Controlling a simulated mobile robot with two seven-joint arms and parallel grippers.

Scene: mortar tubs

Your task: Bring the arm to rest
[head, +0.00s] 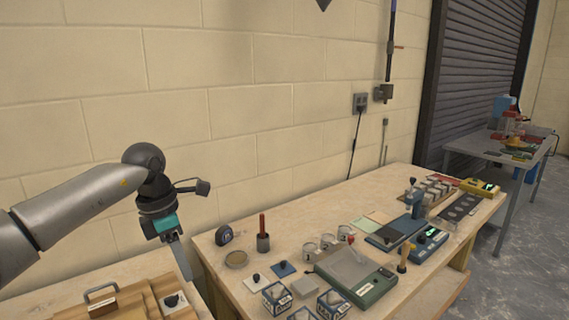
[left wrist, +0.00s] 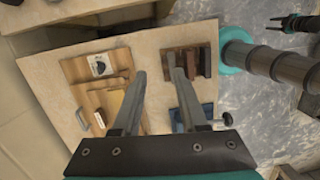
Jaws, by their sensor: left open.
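My left arm comes in from the left in the head view. Its gripper (head: 184,262) points down in the air over the wooden table at the lower left. In the left wrist view the two grey fingers of the left gripper (left wrist: 156,66) stand apart with nothing between them. Below them is the tabletop with wooden boards and blocks.
A wooden bench (head: 232,296) to the right holds small tools, jars and boxes. A block wall (head: 260,110) stands behind. A grey metal table (head: 500,146) stands far right.

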